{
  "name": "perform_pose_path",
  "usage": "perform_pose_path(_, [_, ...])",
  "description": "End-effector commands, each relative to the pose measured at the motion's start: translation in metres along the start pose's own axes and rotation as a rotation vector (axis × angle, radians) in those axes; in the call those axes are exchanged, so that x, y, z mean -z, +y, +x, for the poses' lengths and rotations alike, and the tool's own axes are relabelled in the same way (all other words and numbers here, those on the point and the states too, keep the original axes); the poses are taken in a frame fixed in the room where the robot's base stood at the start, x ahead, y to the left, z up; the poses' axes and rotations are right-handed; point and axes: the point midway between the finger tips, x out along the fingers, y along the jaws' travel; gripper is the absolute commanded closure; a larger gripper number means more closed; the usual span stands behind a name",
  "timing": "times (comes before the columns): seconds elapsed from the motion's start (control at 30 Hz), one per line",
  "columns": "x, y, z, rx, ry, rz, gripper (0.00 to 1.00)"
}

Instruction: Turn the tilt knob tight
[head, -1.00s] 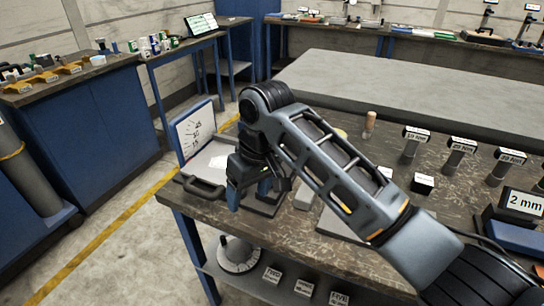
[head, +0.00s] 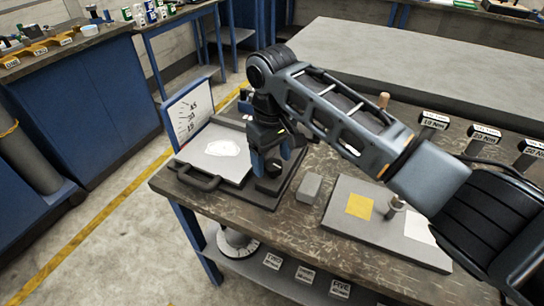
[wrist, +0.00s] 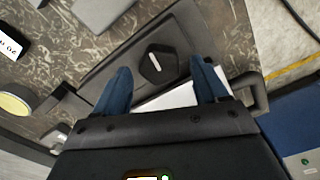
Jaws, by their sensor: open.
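The tilt knob (wrist: 157,66) is a dark, angular knob with a white mark on top, on a dark base plate in the wrist view. In the head view the knob (head: 268,184) shows just below my fingers, partly covered by them. My gripper (head: 271,160) points down over it, its two blue fingers apart and empty. In the wrist view my gripper (wrist: 161,76) has one fingertip on each side of the knob's near part. I cannot tell how far above the knob the fingertips are. A scale board (head: 190,112) marked 45, 30 and 15 stands behind the tilt plate (head: 235,172).
A handle (head: 196,179) sticks out at the plate's front. A grey block (head: 310,187) stands right of the knob. A grey board (head: 330,205) with a yellow square and a peg lies further right. Torque-labelled tools (head: 432,122) stand at the back right.

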Motion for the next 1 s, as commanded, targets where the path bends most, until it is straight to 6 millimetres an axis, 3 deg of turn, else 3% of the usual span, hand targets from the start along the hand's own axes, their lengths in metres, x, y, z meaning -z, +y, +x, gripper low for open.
perform_pose_path(0.33, [0.0001, -0.0003, 0.0052, 0.000, 0.001, -0.001, 0.28])
perform_pose_path(0.9, [0.0001, -0.0004, 0.0049, 0.000, 0.001, -0.001, 0.82])
perform_pose_path(1.0, [0.0001, -0.0004, 0.0048, 0.000, 0.001, 0.000, 0.84])
